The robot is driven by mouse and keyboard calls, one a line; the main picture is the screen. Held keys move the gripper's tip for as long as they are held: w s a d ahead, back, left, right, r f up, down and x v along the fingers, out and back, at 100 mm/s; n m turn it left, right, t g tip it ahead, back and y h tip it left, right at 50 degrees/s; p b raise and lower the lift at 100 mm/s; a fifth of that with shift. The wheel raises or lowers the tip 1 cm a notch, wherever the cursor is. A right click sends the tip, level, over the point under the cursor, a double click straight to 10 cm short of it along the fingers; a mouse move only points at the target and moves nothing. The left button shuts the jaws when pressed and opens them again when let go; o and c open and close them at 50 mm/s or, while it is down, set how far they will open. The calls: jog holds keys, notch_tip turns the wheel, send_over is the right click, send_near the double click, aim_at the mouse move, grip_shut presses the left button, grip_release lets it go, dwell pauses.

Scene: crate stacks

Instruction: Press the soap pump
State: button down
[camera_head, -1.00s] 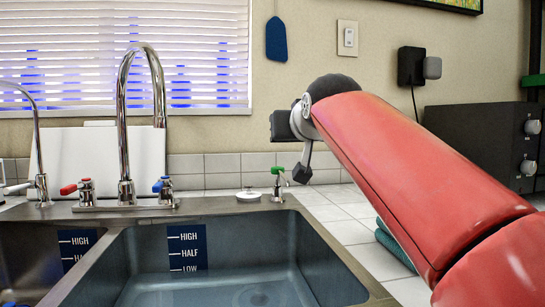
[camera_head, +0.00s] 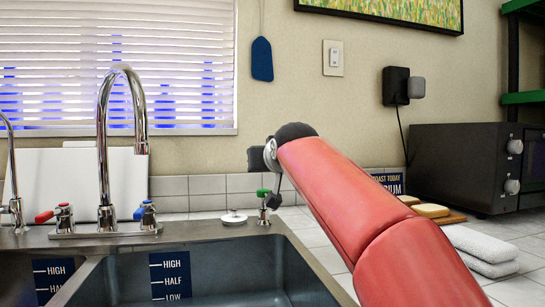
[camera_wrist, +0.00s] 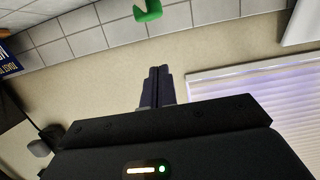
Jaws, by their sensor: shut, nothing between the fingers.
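The soap pump (camera_head: 263,207) is small, with a green top and metal body, on the counter at the sink's back right corner. Its green top (camera_wrist: 148,10) also shows at the top edge of the wrist view. My gripper (camera_head: 273,201) is shut and empty, pointing down just right of the pump's top in the head view and partly overlapping it. I cannot tell whether they touch. In the wrist view my shut fingers (camera_wrist: 159,84) are below the green top in the picture, with a visible gap between them.
A tall chrome faucet (camera_head: 106,150) with red and blue handles stands left of the pump. A white round cap (camera_head: 234,218) sits beside the pump. The sink basin (camera_head: 215,270) lies in front. Folded towels (camera_head: 482,245), bread slices (camera_head: 431,210) and a black oven (camera_head: 455,165) are at right.

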aim_at(266, 193)
jog(key=shift+p+x, duration=0.3)
jog(key=shift+x, duration=0.85)
notch_tip(266, 193, down, 3)
jog(key=b, duration=0.3)
jog(key=shift+r, duration=0.1)
jog(key=shift+f+b, duration=0.65)
jog(key=shift+b, duration=0.05)
